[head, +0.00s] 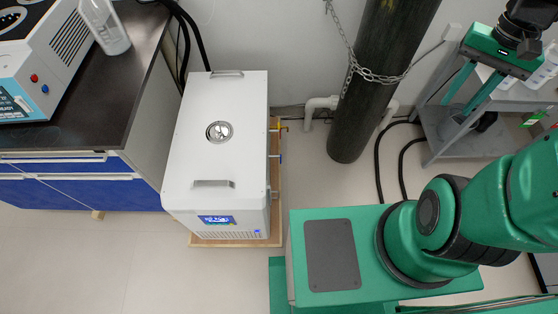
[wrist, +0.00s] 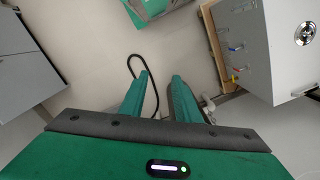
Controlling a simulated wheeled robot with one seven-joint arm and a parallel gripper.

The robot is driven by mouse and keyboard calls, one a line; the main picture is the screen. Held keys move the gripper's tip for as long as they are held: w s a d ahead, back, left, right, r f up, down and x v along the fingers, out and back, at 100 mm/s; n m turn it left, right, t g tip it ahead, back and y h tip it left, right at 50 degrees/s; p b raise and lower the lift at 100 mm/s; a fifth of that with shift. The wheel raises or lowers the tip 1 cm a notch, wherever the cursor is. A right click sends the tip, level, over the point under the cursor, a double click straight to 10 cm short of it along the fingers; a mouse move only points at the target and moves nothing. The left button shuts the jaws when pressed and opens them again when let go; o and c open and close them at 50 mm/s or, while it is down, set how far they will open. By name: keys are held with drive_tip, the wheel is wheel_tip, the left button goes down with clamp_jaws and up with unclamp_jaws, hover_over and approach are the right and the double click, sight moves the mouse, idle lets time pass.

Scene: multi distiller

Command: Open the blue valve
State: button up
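The blue valve (head: 280,157) is at mid-side, with a yellow one (head: 283,128) farther back. In the wrist view the unit (wrist: 275,55) is at the right, and the blue valve (wrist: 236,48) shows small on its near side. My gripper (head: 459,109) is at the upper right of the head view, well away from the unit. Its green fingers (wrist: 162,76) are apart with nothing between them. The blue handle's exact angle is too small to tell.
A dark gas cylinder (head: 375,80) with a chain stands between the unit and my gripper. A grey cart (head: 450,130) is below my gripper. A dark-topped bench (head: 125,90) is at the left. Black hoses (head: 378,165) lie on the floor. The floor in front is clear.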

drive_tip(key=w+a+f+m+g+y, duration=0.15)
drive_tip(key=w+a+f, duration=0.25)
drive_tip(key=w+f, duration=0.7)
drive_tip(key=w+a+f+m+y, duration=0.1)
drive_tip(key=w+a+f+y, duration=0.25)
drive_tip(key=w+f, duration=0.75)
drive_tip(key=s+a+f+m+t+y, duration=0.1)
drive_tip(key=a+f+m+y, duration=0.2)
drive_tip(key=a+f, duration=0.55)
drive_tip(key=s+a+f+m+t+y, duration=0.1)
drive_tip(key=s+a+f+m+y, duration=0.3)
drive_tip(key=f, duration=0.8)
drive_tip(key=w+a+f+m+t+y, duration=0.1)
drive_tip(key=a+f+m, duration=0.1)
drive_tip(key=a+f, duration=0.75)
drive_tip(key=shift+g, duration=0.25)
drive_tip(key=x, duration=0.3)
drive_tip(key=f+x, duration=0.1)
drive_tip(key=x, duration=0.6)
drive_tip(key=shift+s+d+f, duration=0.1)
drive_tip(key=shift+d+f, duration=0.1)
drive_tip(key=shift+d, duration=0.05)
